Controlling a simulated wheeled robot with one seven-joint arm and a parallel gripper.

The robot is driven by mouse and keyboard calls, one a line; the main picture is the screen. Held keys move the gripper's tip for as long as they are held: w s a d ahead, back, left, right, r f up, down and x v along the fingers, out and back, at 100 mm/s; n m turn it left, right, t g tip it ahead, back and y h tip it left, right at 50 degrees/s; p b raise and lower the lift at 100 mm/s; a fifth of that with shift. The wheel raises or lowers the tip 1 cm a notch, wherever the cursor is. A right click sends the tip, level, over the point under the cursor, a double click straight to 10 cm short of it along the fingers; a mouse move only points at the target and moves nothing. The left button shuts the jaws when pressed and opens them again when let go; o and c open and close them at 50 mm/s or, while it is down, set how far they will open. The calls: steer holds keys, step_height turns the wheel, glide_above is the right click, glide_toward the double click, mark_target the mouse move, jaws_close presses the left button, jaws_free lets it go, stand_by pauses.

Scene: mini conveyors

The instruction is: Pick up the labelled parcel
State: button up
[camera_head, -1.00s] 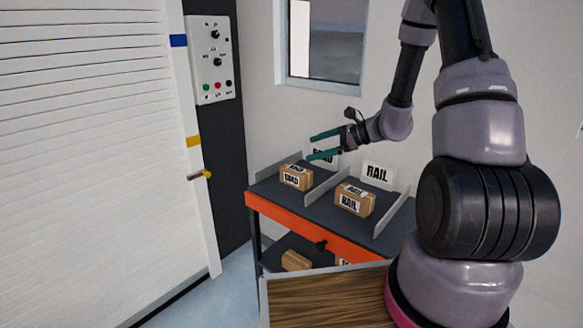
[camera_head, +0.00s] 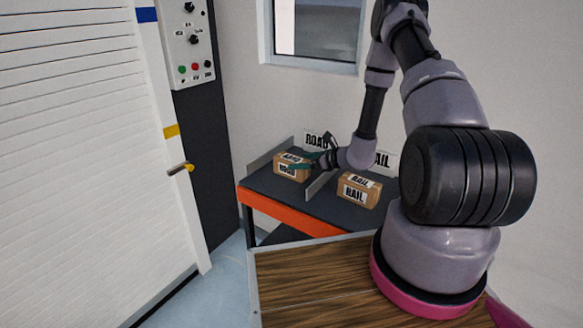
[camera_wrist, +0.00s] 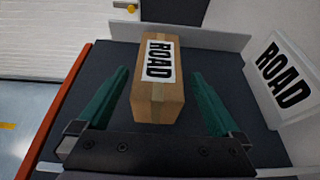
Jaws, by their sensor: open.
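A brown parcel labelled ROAD (camera_head: 290,172) lies in the left lane of the dark conveyor (camera_head: 262,184). It also shows in the wrist view (camera_wrist: 158,95), its near end between the two fingers. A second brown parcel labelled RAIL (camera_head: 357,192) lies in the right lane. My gripper (camera_head: 312,168) is open beside the right side of the ROAD parcel in the head view. In the wrist view its green fingers (camera_wrist: 160,98) stand on either side of that parcel, with a gap on each side. In the head view the far finger is partly hidden.
A ROAD sign (camera_head: 316,141) stands behind the left lane and a RAIL sign (camera_head: 385,161) behind the right. A grey divider (camera_head: 318,186) separates the lanes. An orange edge (camera_head: 285,215) runs along the front. A white shutter door (camera_head: 80,150) stands at left.

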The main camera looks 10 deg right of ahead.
mark_target(292, 162)
steer(key=x, duration=0.5)
steer(key=shift+f, duration=0.1)
steer(key=shift+a, duration=0.1)
jaws_close()
